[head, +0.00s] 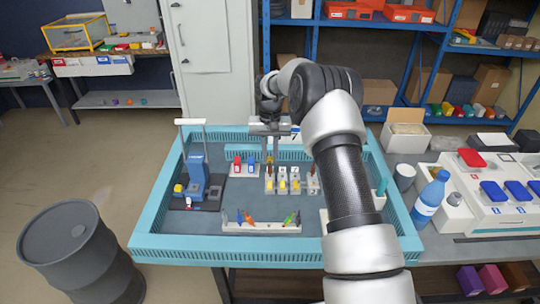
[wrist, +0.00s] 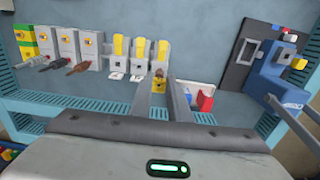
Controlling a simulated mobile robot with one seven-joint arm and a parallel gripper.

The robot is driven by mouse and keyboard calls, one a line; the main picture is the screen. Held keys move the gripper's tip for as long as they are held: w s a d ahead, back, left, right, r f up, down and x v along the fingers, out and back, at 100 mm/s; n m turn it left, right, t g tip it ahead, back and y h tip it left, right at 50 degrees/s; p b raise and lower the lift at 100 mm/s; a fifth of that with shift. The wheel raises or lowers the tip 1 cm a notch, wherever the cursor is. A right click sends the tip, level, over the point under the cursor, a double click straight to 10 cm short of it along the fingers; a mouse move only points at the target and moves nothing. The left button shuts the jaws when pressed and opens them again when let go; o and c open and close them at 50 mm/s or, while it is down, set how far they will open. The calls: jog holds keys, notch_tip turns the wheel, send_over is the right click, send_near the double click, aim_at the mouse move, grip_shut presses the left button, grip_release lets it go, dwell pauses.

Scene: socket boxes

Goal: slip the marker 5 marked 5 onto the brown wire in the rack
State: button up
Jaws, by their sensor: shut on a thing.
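In the head view my gripper (head: 270,155) is above the leftmost yellow-and-white holder. Three such holders (wrist: 118,50) stand in a row with white tags in front. Beside them, to the left in the wrist view, is the rack of grey blocks (wrist: 90,50). The brown wire (wrist: 78,68) sticks out of the nearest grey block, apart from my gripper. Darker wires (wrist: 42,62) stick out of other blocks.
A blue press-like device (head: 197,178) stands at the left of the teal-rimmed tray (head: 150,240). Red and blue pieces (head: 244,166) stand between it and the holders. A white block with coloured pieces (head: 262,228) lies in front. My arm hides the tray's right part.

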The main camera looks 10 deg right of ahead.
jog(key=shift+f+b, duration=0.35)
jog(key=shift+f, duration=0.35)
jog(key=o, duration=1.3)
jog(key=shift+c, duration=0.2)
jog(key=shift+r, duration=0.1)
notch_tip(320, 180, up, 7)
jog(key=p, duration=0.4)
jog(key=shift+r, duration=0.2)
